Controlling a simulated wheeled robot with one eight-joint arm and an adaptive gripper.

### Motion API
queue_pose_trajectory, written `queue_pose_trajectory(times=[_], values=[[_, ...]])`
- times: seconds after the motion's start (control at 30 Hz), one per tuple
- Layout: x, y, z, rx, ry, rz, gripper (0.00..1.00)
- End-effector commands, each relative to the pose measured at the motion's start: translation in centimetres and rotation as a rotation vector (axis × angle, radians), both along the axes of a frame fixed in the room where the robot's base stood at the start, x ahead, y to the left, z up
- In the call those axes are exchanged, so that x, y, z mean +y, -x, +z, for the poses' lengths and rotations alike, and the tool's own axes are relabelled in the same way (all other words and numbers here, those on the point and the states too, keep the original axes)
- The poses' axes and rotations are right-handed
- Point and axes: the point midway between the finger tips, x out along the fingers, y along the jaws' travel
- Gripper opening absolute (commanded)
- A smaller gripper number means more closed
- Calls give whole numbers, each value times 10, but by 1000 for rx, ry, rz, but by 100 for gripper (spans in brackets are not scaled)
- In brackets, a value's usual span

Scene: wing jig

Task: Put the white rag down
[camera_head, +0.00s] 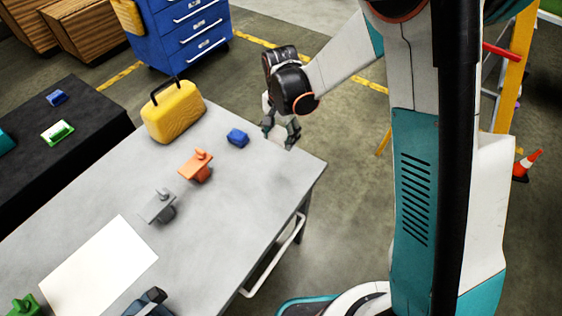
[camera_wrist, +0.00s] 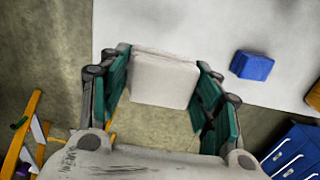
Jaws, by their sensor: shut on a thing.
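My gripper (camera_head: 281,135) is at the far right edge of the grey table (camera_head: 235,190), pointing down. In the wrist view my gripper (camera_wrist: 164,62) has its two green-padded fingers on either side of the white rag (camera_wrist: 165,84), a pale block-like folded piece. It is shut on the rag. In the head view the rag is mostly hidden by the fingers. I cannot tell whether the rag touches the tabletop.
A blue block (camera_head: 237,138) lies just left of my gripper. An orange tool (camera_head: 197,166), a grey tool (camera_head: 160,206), a yellow case (camera_head: 173,112) and a white sheet (camera_head: 100,268) are on the table. Bare tabletop lies in front, toward the near right edge.

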Motion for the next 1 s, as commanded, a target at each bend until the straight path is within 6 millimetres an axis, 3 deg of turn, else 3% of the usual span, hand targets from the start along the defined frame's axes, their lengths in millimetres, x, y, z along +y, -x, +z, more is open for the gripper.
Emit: queue_pose_trajectory(times=[0.1, 0.3, 0.57, 0.83, 1.0], values=[[0, 0, -33, 0, 0, 0, 28], [0, 0, -72, 0, 0, 0, 28], [0, 0, -90, 0, 0, 1, 28], [0, 0, -126, 0, 0, 1, 28], [-1, 0, -128, 0, 0, 1, 28]])
